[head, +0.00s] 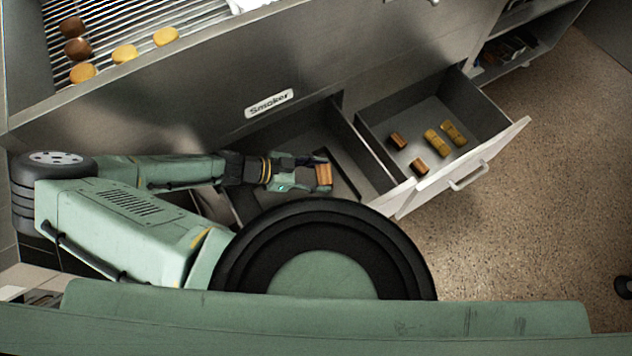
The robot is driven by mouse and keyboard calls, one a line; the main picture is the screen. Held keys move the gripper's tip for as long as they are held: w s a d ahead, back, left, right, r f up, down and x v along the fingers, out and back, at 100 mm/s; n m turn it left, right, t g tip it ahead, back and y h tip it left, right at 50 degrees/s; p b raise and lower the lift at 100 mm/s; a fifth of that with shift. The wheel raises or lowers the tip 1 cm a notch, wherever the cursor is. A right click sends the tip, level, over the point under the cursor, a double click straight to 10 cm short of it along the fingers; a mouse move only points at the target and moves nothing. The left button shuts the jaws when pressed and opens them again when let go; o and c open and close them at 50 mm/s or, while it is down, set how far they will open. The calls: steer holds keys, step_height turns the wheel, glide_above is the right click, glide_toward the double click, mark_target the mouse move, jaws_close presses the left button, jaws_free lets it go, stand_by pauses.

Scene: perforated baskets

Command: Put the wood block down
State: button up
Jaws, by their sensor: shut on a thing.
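A small orange-brown wood block (323,175) is between the fingertips of my gripper (318,174). My gripper is shut on the block and holds it over an open grey drawer (357,160) below the smoker. I cannot tell how high the block is above the drawer floor. The adjoining open drawer to the right (408,114) holds two similar brown wood blocks, one nearer the back (397,140) and one nearer the front (418,166).
The smoker front, with its "Smoker" label (269,103), rises behind the drawers. A grill (130,22) at the upper left bears several yellow and brown rounds. A drawer handle (468,177) juts out at right. Speckled floor (540,200) is open to the right.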

steer(key=shift+f, duration=2.3)
steer(key=shift+f, duration=0.2)
steer(key=o, duration=1.1)
steer(key=shift+o, duration=0.2)
steer(key=shift+r, duration=0.15)
steer(key=shift+a+r, duration=0.25)
steer(key=p+v, duration=0.2)
steer(key=v, duration=0.5)
steer(key=shift+f+p, duration=0.1)
steer(key=shift+p, duration=0.25)
